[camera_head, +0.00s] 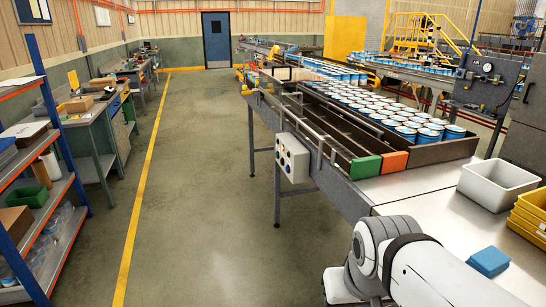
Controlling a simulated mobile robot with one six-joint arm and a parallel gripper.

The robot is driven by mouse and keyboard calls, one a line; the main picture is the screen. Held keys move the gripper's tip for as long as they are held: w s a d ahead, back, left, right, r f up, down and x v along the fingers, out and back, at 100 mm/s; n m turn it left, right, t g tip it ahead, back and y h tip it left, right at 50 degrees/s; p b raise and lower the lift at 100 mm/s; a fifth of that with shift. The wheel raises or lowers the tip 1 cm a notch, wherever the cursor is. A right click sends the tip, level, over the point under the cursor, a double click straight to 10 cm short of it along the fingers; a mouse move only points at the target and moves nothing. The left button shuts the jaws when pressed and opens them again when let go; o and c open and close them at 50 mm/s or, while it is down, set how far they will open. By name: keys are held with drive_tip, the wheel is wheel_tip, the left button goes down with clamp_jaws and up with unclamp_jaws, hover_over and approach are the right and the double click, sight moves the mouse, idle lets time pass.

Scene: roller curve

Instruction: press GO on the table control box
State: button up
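The table control box (292,157) is a small pale box on the left side of the conveyor table (330,190), below its top edge. Its front shows several small round dark and coloured buttons; they are too small for me to read any label or tell which one is GO. My white and grey arm shows at the bottom right, in front of the table and well apart from the box. My gripper is not visible in this view. Nothing covers the box's front.
Many blue-and-white cans (385,108) stand on the conveyor. A green block (366,167) and an orange block (394,161) are at its near end. Open floor (195,185) lies left of the box.

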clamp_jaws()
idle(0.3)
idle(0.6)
